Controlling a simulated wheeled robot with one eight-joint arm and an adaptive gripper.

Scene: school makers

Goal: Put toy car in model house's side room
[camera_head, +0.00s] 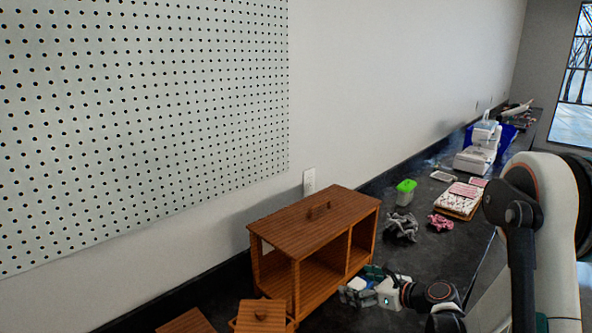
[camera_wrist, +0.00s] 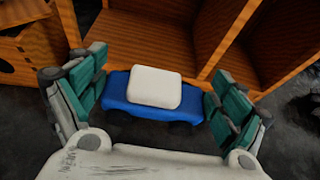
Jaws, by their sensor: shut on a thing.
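The toy car (camera_wrist: 152,98) is blue with a white roof and dark wheels. In the wrist view it sits between the two green-padded fingers of my gripper (camera_wrist: 153,105), which is shut on it. In the head view my gripper (camera_head: 366,286) is at the front right of the model house, and the car (camera_head: 356,284) is partly hidden by the fingers. The model house (camera_head: 312,222) is a brown wooden box with an open front. An upright divider (camera_wrist: 226,38) separates a wide room on the left from a narrower side room (camera_wrist: 254,66) on the right. The car is outside, in front of the wide room near the divider.
A small wooden piece with a knob (camera_head: 261,316) stands before the house's left front. Grey crumpled cloth (camera_head: 401,228), a green-lidded container (camera_head: 405,192) and a sewing machine (camera_head: 478,150) lie farther along the dark counter. A wall with pegboard (camera_head: 140,110) is behind.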

